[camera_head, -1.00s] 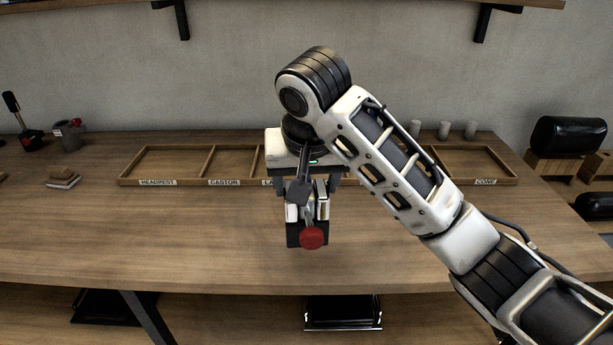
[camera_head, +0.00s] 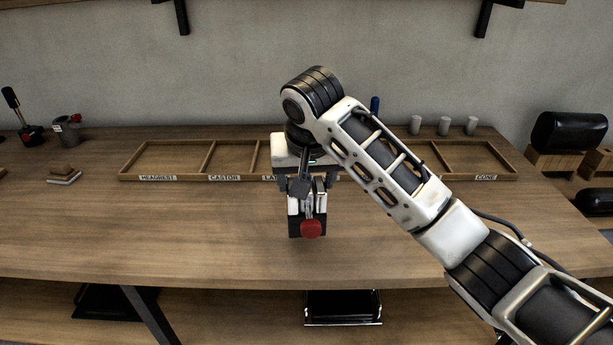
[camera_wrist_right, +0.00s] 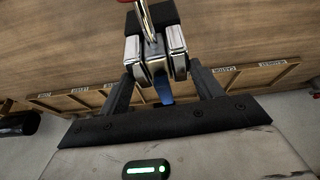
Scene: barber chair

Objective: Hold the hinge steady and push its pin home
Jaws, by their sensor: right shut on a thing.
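The hinge (camera_head: 293,206) looks like upright metal plates with a black block. My right gripper (camera_head: 308,186) is over it, jaws pointing down and shut on it. A dark lever-like part and a red knob (camera_head: 311,229) show at its front. In the right wrist view my gripper's fingers (camera_wrist_right: 163,88) stand either side of the bright metal plates (camera_wrist_right: 155,50), with a thin shiny rod in front. A blue piece (camera_wrist_right: 164,92) shows between the fingers. I cannot make out the pin for certain. My left gripper is out of view.
A long labelled wooden tray (camera_head: 163,142) lies behind the hinge. Several pale cylinders (camera_head: 443,125) and a blue upright thing (camera_head: 375,104) stand near the back. The front left tabletop is clear.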

